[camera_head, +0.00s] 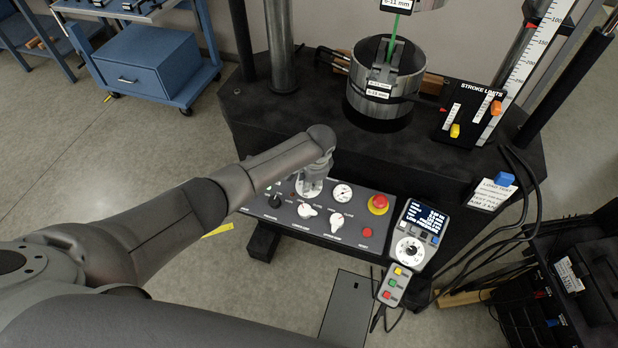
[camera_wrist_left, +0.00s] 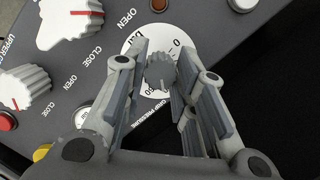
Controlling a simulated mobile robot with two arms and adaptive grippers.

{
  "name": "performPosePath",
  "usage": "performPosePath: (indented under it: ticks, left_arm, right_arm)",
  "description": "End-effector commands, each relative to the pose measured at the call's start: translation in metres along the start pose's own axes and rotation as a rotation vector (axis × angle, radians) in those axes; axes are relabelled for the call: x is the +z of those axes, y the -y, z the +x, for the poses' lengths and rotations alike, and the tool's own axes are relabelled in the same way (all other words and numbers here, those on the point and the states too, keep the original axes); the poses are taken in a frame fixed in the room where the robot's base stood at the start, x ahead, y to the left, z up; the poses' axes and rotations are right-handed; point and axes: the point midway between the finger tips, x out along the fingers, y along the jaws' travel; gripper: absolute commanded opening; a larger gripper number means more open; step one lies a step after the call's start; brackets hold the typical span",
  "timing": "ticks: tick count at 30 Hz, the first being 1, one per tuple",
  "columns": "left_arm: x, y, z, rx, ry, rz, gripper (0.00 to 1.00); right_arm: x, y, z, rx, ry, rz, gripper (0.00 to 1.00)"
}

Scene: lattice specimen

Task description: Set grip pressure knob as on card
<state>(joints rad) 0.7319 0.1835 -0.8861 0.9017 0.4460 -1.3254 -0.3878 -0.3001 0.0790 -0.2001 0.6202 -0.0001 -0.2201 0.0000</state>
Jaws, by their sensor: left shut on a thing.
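The grip pressure knob (camera_wrist_left: 160,72) is a grey ribbed knob on a white round dial (camera_wrist_left: 136,48) with printed numbers, labelled GRIP PRESSURE. My left gripper (camera_wrist_left: 162,80) points down at the panel, its two fingers on either side of the knob and shut on it. In the head view my left gripper (camera_head: 315,178) covers most of the knob; part of the white dial (camera_head: 309,190) shows below it. The knob's exact setting cannot be read. A white card (camera_head: 492,194) under a blue clip lies at the right; its print is too small to read surely. My right gripper is not in view.
A display unit (camera_head: 424,220) and a button pendant (camera_head: 395,285) are to the right. A steel cylinder (camera_head: 385,85) stands behind.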

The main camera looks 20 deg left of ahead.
Motion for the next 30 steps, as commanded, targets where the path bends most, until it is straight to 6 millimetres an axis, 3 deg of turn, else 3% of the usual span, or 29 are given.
performPosePath:
  ticks: [9,24,25,30]
  left_arm:
    - [-0.0001,-0.0005,-0.0003,-0.023,0.0,0.108,0.02]
    - [-0.0001,-0.0003,0.0,-0.027,-0.001,0.125,0.02]
    - [-0.0001,-0.0003,0.0,-0.027,-0.001,0.125,0.27]
    - [-0.0001,-0.0003,-0.0001,-0.027,-0.001,0.124,0.48]
  right_arm:
    - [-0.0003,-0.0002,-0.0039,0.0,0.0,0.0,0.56]
    - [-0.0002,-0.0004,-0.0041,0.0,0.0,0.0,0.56]
    - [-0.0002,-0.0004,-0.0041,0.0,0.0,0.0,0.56]
    - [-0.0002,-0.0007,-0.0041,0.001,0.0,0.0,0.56]
